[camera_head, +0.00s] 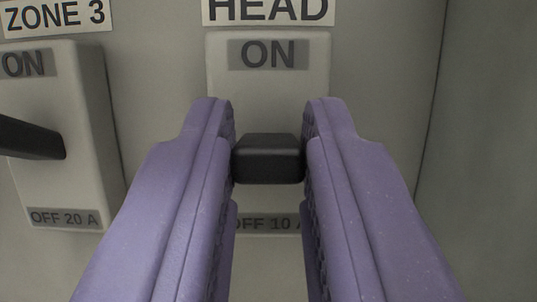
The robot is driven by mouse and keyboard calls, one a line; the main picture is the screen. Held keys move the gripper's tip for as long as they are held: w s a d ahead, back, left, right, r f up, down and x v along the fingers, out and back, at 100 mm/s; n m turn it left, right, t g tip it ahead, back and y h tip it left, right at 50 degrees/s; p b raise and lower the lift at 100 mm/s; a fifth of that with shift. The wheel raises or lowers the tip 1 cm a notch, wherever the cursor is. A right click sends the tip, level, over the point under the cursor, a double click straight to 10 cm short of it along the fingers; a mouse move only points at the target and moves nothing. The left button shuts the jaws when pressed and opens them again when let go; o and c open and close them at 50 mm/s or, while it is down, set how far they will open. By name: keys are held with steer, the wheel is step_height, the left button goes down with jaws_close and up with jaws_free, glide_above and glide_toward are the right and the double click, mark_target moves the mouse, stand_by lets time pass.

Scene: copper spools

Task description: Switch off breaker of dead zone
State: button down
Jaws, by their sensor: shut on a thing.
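A light grey breaker (268,103) stands in the middle of the view under a label reading "HEAD" (268,10). It is marked "ON" at the top and "OFF 10 A" at the bottom, the lower mark partly hidden by my fingers. Its black lever (268,158) points toward the camera. My gripper (268,140), with two purple fingers, is shut on this lever, one finger on each side. To the left is another grey breaker (62,180) under the label "ZONE 3" (55,16), marked "ON" and "OFF 20 A".
The ZONE 3 breaker's black lever (28,138) sticks out at the left edge, apart from my left finger. The grey panel (385,70) is bare to the right of the HEAD breaker, up to a vertical edge (433,110).

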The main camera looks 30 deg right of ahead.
step_height(320, 180, down, 2)
steer(key=t+h, duration=0.3)
steer(key=t, duration=0.1)
steer(key=shift+w+d, duration=0.1)
steer(key=shift+w, duration=0.05)
steer(key=shift+t, duration=0.5)
steer(key=c, duration=1)
jaws_free()
steer(key=shift+o, duration=0.2)
